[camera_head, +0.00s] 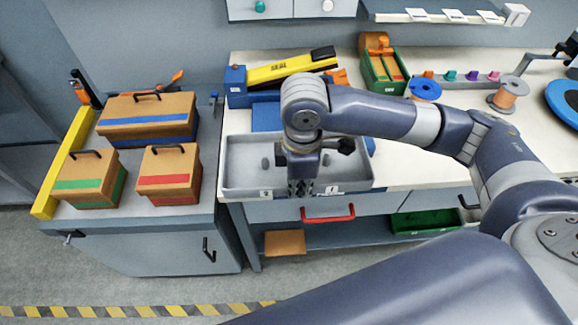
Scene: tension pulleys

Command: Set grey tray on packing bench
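The grey tray (238,165) is a shallow, long box with small labels on its front wall. It sits on the left front part of the white packing bench (431,152), with its front wall along the bench's front edge. My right gripper (302,189) points down at the middle of the tray's front wall. Its wrist hides part of the tray's inside and rim. I cannot tell whether the fingers are apart or closed on the wall. Small dark shapes show inside the tray. My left gripper is not in view.
A yellow SEAL device (292,67) and green bin (383,72) stand behind the tray. A tape roll (508,93) is at right. Lidded boxes (150,113) crowd the grey cabinet at left. A red drawer handle (328,214) juts below.

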